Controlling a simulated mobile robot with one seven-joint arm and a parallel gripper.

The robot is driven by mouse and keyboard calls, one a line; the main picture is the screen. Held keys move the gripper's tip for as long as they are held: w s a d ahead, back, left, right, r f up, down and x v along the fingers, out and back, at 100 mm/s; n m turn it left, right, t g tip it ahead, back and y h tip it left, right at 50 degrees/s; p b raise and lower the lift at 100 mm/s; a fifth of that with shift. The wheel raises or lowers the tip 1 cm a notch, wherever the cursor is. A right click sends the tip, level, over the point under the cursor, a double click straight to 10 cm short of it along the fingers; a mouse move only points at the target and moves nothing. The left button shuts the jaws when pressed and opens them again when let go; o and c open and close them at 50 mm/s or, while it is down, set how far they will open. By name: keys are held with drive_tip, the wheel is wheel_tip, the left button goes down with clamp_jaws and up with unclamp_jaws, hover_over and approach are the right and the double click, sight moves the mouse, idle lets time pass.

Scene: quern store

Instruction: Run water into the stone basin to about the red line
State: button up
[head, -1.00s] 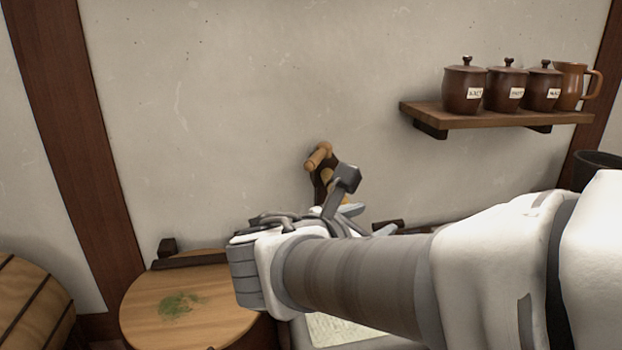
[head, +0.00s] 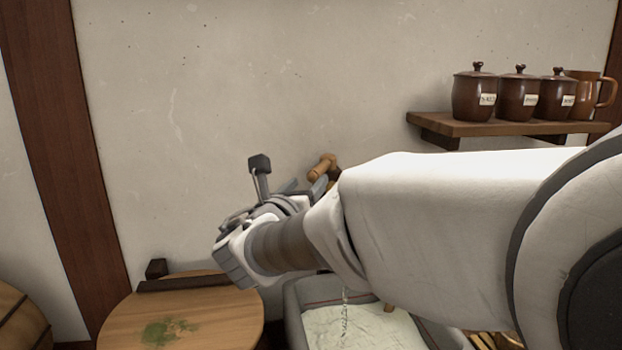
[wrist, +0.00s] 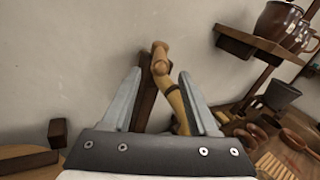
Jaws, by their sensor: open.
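The stone basin (head: 294,318) is at the bottom of the head view, partly hidden by my arm. A red line (head: 322,302) runs along its far inner wall. A pale, mottled surface shows just below the line; I cannot tell how much of it is water. A thin stream of water (head: 344,312) falls into the basin. The wooden tap (head: 322,168) is on the wall above, partly behind my arm. In the wrist view the tap (wrist: 160,68) appears between the spread fingers of my gripper (wrist: 160,75). My gripper is open; contact with the tap cannot be told.
A round wooden lid or tabletop (head: 190,310) with a green patch stands left of the basin. A wall shelf (head: 470,128) at the right carries brown lidded jars (head: 476,95) and a jug (head: 588,92). A dark pot (wrist: 282,95) and small wooden items are at right.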

sight(316, 173)
drive_tip(key=b+x, duration=0.1)
drive_tip(key=x, duration=0.6)
clamp_jaws()
idle(1.3)
